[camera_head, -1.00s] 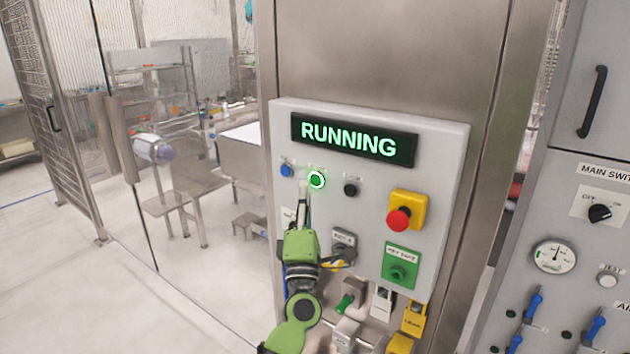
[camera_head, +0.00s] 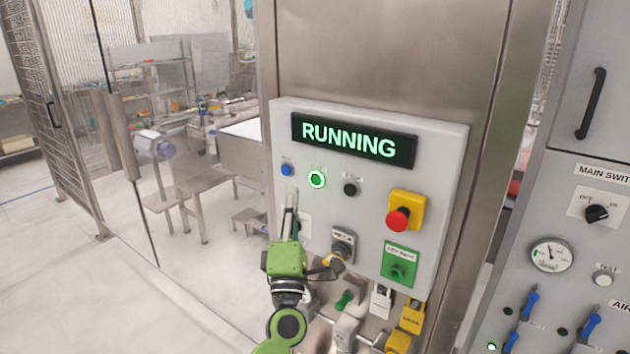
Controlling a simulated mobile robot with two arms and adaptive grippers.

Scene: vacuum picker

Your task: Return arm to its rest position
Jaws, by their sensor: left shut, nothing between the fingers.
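My left gripper (camera_head: 291,196) is shut and empty. Its green wrist and arm come up from the bottom of the view, in front of the left part of a light grey control panel (camera_head: 450,165). The fingertips are just below a blue button (camera_head: 287,170) and to the lower left of a lit green ring button (camera_head: 316,180). They look apart from both buttons. A display (camera_head: 354,138) at the top of the panel reads RUNNING in green. My right gripper is not in view.
The panel also holds a black button (camera_head: 351,188), a red stop button (camera_head: 398,219) and a green key unit (camera_head: 399,265). Padlocks and a bar (camera_head: 360,320) sit below. A grey cabinet (camera_head: 590,120) stands right. Open floor (camera_head: 60,260) lies left, behind glass.

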